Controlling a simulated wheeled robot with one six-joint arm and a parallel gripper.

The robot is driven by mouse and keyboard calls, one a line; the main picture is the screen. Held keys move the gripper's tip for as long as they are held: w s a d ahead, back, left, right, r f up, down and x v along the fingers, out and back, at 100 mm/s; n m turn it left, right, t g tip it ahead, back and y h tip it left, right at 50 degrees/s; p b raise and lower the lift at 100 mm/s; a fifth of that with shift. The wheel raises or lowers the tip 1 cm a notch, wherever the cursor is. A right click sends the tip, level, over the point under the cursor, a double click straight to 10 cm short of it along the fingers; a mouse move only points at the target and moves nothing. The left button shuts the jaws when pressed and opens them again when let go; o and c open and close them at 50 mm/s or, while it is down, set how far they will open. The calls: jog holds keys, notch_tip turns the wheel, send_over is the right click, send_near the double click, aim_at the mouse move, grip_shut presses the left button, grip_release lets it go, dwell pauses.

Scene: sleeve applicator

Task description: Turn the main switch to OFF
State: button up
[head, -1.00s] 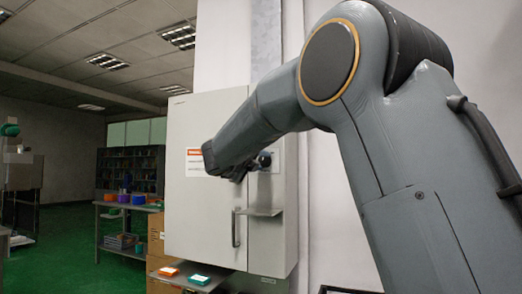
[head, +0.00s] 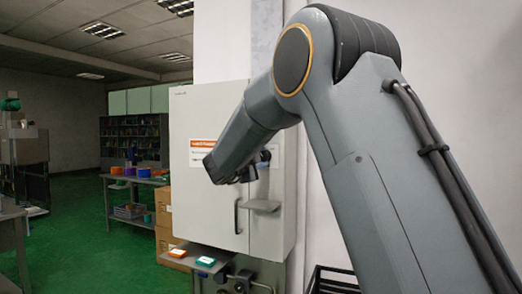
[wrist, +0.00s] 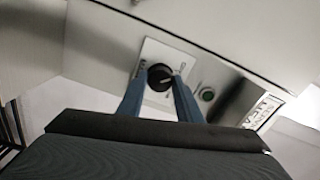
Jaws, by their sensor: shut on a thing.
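The main switch is a round black knob (wrist: 159,78) on a pale square plate (wrist: 151,53) in the wrist view. My gripper (wrist: 161,68) has its two blue fingers on either side of the knob and is shut on it. The marks on the plate are too small to read, so the switch position is unclear. In the head view my arm reaches the right part of the grey cabinet (head: 210,222); the wrist hides the knob there.
Orange (head: 178,253) and green (head: 206,260) items lie below.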

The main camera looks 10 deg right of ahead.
jog(key=shift+n+p, duration=0.55)
jog(key=shift+n, duration=0.05)
jog(key=o, duration=1)
jog(key=shift+o, duration=0.2)
jog(key=b+v, duration=0.1)
jog(key=v, duration=0.6)
jog(key=shift+s+a, duration=0.25)
jog(key=shift+a, duration=0.05)
